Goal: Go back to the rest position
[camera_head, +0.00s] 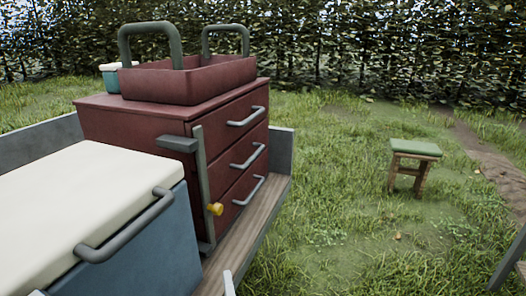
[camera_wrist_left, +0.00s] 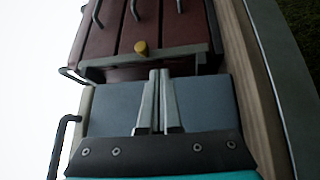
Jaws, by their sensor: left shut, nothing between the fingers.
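My left gripper (camera_wrist_left: 160,74) is shut and empty in the left wrist view, its two fingers together. It points toward the red drawer chest (camera_wrist_left: 118,42), with the blue side of the cooler box (camera_wrist_left: 112,105) behind the fingers. In the head view only a pale tip of the left gripper (camera_head: 228,284) shows at the bottom edge, beside the blue cooler box (camera_head: 152,240) and over the wooden bed. My right gripper is in neither view.
The cooler has a white lid (camera_head: 85,195) and grey handle. The red drawer chest (camera_head: 225,160) has a yellow knob (camera_head: 215,209) on its grey bar, and a red tote (camera_head: 165,85) on top. A green-topped stool (camera_head: 415,148) stands on open grass at right.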

